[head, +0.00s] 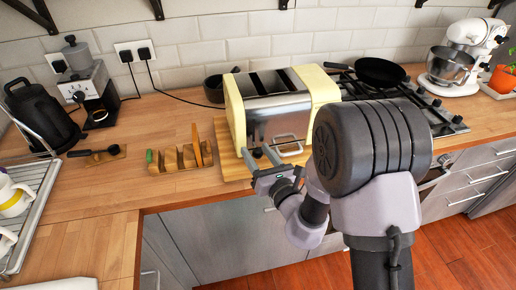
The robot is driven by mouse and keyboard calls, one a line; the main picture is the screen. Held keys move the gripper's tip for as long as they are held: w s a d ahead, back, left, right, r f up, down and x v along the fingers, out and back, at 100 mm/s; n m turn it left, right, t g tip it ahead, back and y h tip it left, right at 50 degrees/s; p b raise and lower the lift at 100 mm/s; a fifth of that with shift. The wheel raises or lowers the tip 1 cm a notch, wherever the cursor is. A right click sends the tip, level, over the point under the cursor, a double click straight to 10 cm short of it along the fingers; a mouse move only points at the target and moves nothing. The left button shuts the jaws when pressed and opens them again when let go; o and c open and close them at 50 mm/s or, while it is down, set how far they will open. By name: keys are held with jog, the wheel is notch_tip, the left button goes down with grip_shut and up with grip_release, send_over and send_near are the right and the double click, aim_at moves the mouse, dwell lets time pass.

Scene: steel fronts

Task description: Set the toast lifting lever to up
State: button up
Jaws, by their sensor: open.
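The toaster (279,112) has cream ends and a shiny steel front. It stands on a wooden board (228,153) on the counter, with dark slots on top. My gripper (257,155) is at the toaster's lower left front, near its left end, with its fingers pointing toward it. The gripper is open and nothing shows between its fingers. I cannot make out the lifting lever or its position; the gripper and arm cover part of the toaster's lower front and right end. I cannot tell whether the fingers touch the toaster.
A wooden toast rack (180,160) stands left of the toaster. A dark bowl (214,90) is behind it. A black pan (380,71) sits on the hob to the right, with a stand mixer (462,55) beyond. The counter's left part (105,195) has free room.

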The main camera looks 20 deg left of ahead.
jog(key=shift+s, duration=0.1)
jog(key=shift+c, duration=1.3)
grip_shut()
